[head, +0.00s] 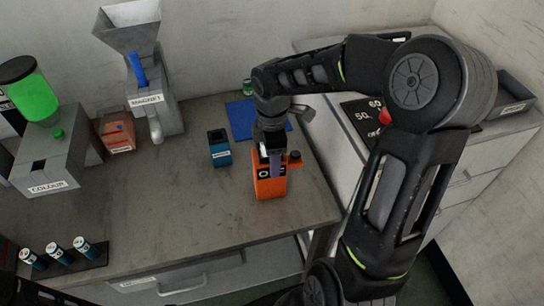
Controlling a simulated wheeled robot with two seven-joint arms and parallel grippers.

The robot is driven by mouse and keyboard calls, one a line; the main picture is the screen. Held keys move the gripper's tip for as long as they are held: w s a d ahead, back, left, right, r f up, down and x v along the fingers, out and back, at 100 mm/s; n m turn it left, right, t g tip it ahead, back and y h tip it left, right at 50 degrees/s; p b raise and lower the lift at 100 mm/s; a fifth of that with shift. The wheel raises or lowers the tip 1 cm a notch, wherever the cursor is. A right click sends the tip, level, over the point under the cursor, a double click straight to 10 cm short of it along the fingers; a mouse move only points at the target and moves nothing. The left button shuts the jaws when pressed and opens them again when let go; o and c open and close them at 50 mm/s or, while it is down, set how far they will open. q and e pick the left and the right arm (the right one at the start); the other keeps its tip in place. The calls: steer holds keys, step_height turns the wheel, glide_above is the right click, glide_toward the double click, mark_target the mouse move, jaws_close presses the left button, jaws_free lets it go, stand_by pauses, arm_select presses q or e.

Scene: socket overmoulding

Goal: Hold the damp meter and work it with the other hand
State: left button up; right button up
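An orange box-shaped device (270,188) with a dark knob (295,156) at its right stands upright near the bench's front right. I take it to be the damp meter; its label is partly covered, so I cannot be sure. My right gripper (271,158) points down over the top of this device and hides part of it. Whether its fingers touch or close on the device cannot be made out. My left gripper is not in view.
A blue open-topped box (220,152) stands just left of the orange device, with a blue mat (240,122) behind. The magnet hopper (160,100), another orange box (117,136) and the colour machine (52,165) stand farther left. Small cylinders (58,252) sit front left. The front middle bench is clear.

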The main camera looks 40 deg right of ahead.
steer(key=c, duration=0.9)
steer(key=o, duration=0.9)
steer(key=c, duration=0.7)
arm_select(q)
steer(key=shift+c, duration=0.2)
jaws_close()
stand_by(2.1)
